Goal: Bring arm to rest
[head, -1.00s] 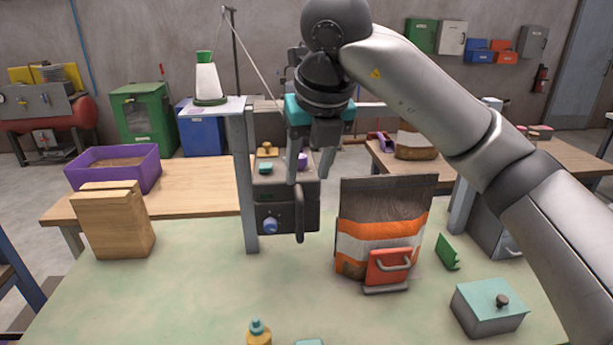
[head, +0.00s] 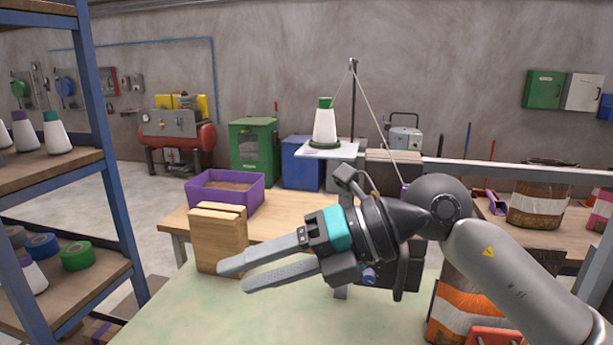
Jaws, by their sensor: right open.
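My right gripper (head: 232,278) shows in the head view, with its arm coming in from the right. It has a teal band and two grey fingers pointing left. The fingers are apart with nothing between them. My right arm covers part of the sewing machine and part of an orange and white bag (head: 462,305). My left gripper is not in view.
A blue-framed shelf (head: 92,130) with thread cones and tape rolls stands at the left. A purple bin (head: 226,190) sits on the wooden table behind. A thread cone (head: 325,124) stands on a white plate. The near left of the green table looks clear.

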